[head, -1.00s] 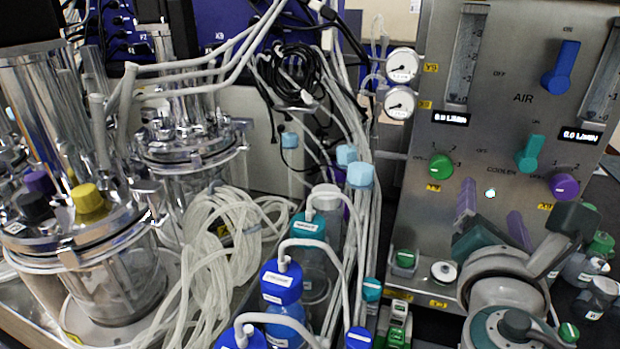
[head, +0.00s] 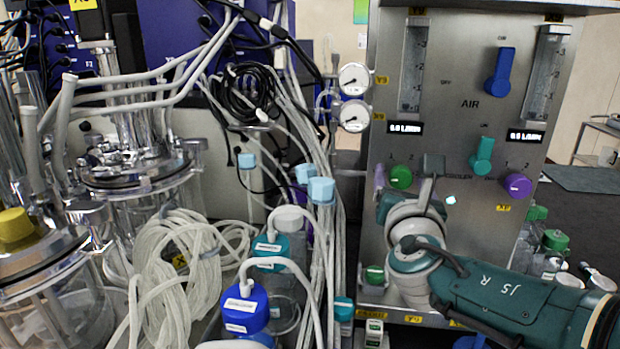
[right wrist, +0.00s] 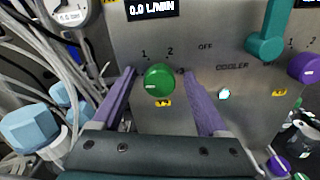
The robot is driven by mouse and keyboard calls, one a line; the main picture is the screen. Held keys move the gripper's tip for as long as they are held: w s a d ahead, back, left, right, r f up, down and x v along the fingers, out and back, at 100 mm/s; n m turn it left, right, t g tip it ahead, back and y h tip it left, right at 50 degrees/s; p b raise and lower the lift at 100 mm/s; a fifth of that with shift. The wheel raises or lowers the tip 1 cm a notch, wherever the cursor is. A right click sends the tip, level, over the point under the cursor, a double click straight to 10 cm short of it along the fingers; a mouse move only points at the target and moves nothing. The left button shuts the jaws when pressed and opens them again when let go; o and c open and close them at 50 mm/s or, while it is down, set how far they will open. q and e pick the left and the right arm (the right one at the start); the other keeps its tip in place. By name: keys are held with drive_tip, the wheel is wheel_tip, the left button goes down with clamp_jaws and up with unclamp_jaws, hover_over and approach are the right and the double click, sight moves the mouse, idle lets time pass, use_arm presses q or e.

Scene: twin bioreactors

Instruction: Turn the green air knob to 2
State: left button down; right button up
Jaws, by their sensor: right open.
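The green air knob (head: 400,177) is on the steel panel, low on its left side. In the right wrist view the green knob (right wrist: 160,80) shows a white mark at its left, with the numbers 1 and 2 above it and 3 at its right. My right gripper (right wrist: 158,76) is open, its two purple fingers on either side of the knob with gaps to both. In the head view my right gripper (head: 405,178) is just in front of the panel; one finger shows left of the knob. My left gripper is not in view.
A teal cooler knob (head: 482,156), a blue knob (head: 502,72) and a purple knob (head: 517,186) are to the right on the panel. Two gauges (head: 354,78) and tubing stand left of it. Blue-capped bottles (head: 245,308) stand at front left.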

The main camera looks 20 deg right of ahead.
clamp_jaws()
idle(0.7)
